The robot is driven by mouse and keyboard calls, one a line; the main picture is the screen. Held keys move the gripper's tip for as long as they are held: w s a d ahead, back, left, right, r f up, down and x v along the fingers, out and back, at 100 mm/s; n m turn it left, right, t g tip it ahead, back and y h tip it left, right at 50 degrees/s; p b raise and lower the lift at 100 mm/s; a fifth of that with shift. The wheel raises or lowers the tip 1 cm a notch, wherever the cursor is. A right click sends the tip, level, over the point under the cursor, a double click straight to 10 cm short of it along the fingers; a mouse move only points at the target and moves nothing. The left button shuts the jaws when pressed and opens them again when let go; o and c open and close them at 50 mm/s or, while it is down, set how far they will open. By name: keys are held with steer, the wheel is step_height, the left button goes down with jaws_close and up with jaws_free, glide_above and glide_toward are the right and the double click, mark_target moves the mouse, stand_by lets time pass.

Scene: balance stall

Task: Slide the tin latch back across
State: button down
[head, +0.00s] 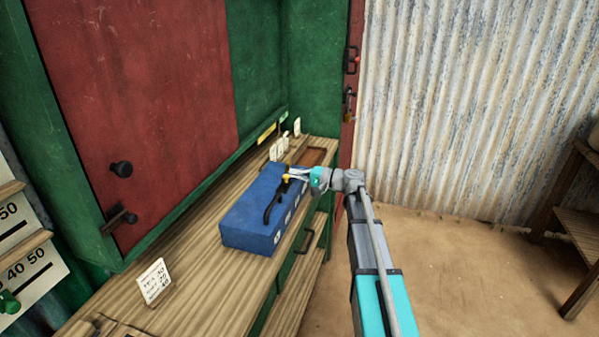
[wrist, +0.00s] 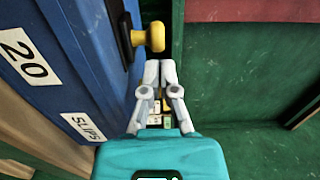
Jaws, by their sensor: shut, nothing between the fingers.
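The blue tin (head: 250,226) stands on the wooden counter. Its black latch (head: 273,205) runs along the top and ends in a yellow knob (head: 286,178). In the wrist view the tin (wrist: 65,50) fills the left side, with labels reading 20 and SLIPS. The black latch bar (wrist: 124,38) and yellow knob (wrist: 154,36) show at the top there. My gripper (head: 291,174) is shut and empty, close beside the knob. In the wrist view its fingertips (wrist: 160,66) are just below the knob; I cannot tell whether they touch it.
The wooden counter (head: 195,290) holds a price card (head: 154,281) at the front left and small cards (head: 279,149) behind the tin. A brown tray (head: 314,156) lies at the far end. A red panel (head: 140,90) with black knobs rises on the left. Open floor (head: 470,270) lies on the right.

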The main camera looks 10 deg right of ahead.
mark_target(288, 178)
steer(key=shift+s+a, duration=0.15)
steer(key=s+a, duration=0.1)
steer(key=s, duration=0.2)
steer(key=shift+a, duration=0.4)
steer(key=shift+w, duration=0.15)
steer(key=shift+w+d, duration=0.1)
steer(key=shift+d, duration=0.05)
steer(key=shift+w+d, duration=0.4)
steer(key=shift+w, duration=0.05)
steer(key=shift+w+d, duration=0.4)
steer(key=shift+d, duration=0.2)
steer(key=shift+w+d, duration=0.35)
steer(key=shift+d, duration=0.25)
steer(key=v, duration=0.9)
steer(key=shift+s+d, duration=0.2)
